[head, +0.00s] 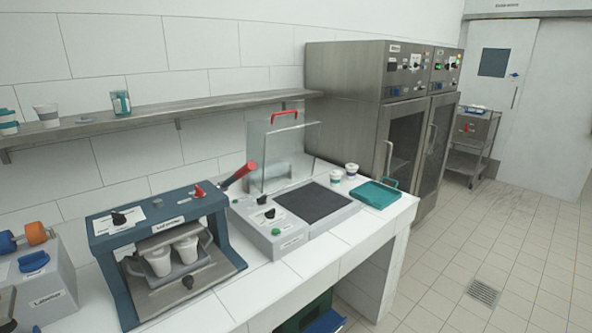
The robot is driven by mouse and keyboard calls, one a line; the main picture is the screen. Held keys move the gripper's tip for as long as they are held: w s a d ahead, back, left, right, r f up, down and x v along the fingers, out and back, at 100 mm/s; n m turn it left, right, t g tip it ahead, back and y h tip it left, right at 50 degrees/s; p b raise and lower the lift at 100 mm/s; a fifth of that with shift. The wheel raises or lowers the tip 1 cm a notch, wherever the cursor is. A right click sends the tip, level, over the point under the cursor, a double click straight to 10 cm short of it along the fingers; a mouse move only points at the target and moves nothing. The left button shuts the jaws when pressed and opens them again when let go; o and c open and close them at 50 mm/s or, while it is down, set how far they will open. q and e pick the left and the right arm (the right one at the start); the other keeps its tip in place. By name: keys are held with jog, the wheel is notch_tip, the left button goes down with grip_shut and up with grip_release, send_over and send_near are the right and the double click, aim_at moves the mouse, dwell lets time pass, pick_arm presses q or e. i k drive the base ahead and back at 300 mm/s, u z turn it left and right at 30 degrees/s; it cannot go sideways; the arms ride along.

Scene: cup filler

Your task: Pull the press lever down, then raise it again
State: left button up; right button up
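A blue cup-filler machine (108,240) stands on the white counter at the lower left. A lever with a red grip (238,175) sticks out from its right side, tilted up and to the right. Two white cups (158,261) (187,249) stand side by side on a grey tray inside the machine's open front. To its right is a grey machine with a dark flat plate (316,206) and a clear upright panel (277,158) topped by a red handle (284,115). Neither of my grippers shows in the head view.
A teal tray (375,194) and small cups (351,169) (336,176) sit at the counter's right end. A wall shelf (170,108) holding cups runs above. Steel cabinets (344,73) stand behind at the right. The tiled floor in front is open around a drain (483,292).

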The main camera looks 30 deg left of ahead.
aim_at(249, 168)
jog(key=i, duration=1.1)
jog(key=u, duration=0.65)
